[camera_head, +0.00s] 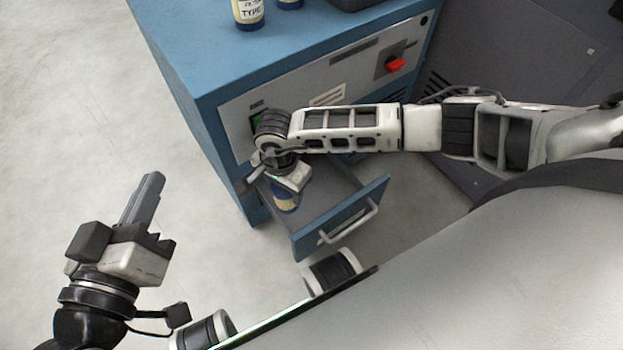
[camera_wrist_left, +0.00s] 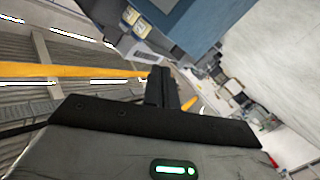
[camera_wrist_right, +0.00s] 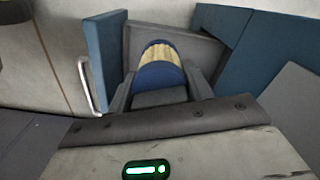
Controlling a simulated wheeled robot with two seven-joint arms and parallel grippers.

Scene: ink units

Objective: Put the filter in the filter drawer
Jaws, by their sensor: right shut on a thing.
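The filter (camera_head: 285,197) is a blue cylinder with a yellow label band. My right gripper (camera_head: 281,180) is shut on it, inside the opening of the pulled-out filter drawer (camera_head: 345,211). In the right wrist view the filter (camera_wrist_right: 160,60) sits between the two fingers (camera_wrist_right: 160,95), and the drawer front with its handle (camera_wrist_right: 90,87) is to its left. Whether the filter touches the drawer floor I cannot tell. My left gripper (camera_head: 150,190) is away to the left over the floor; its fingers look together with nothing between them, also in the left wrist view (camera_wrist_left: 160,85).
The blue cabinet (camera_head: 190,60) has a grey panel with a red switch (camera_head: 395,64). Similar labelled bottles (camera_head: 248,14) stand on its top beside a dark tray (camera_head: 350,5). A dark grey unit (camera_head: 520,50) stands to the right. The floor (camera_head: 70,120) at left is clear.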

